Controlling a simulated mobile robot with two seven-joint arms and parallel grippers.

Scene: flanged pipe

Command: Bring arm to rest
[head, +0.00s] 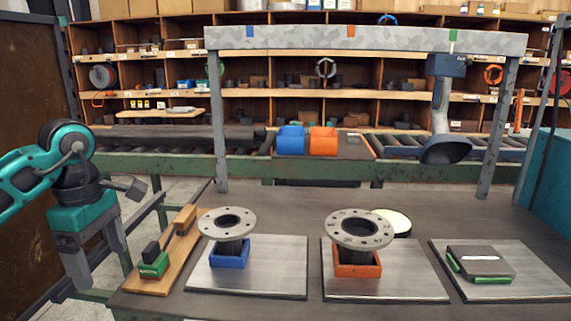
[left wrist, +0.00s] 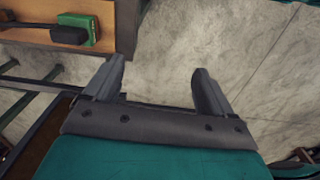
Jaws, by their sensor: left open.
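My left gripper (head: 101,262) hangs at the left, beside the table's left edge and apart from everything on it. Its two fingers (left wrist: 158,82) are spread and empty in the left wrist view, with bare floor below them. My left arm comes in from the left edge. My right gripper is not in view. One flanged pipe (head: 229,224) stands upright in a blue holder (head: 230,256) on a metal plate. Another flanged pipe (head: 358,229) stands upright in an orange holder (head: 357,268) on a middle plate.
A wooden board (head: 163,262) with a green-and-black block (head: 153,264) lies at the table's left edge, close to my left gripper. A grey block with green clamps (head: 480,262) sits on the right plate. A metal frame (head: 365,40) spans the table. A roller conveyor and shelves stand behind.

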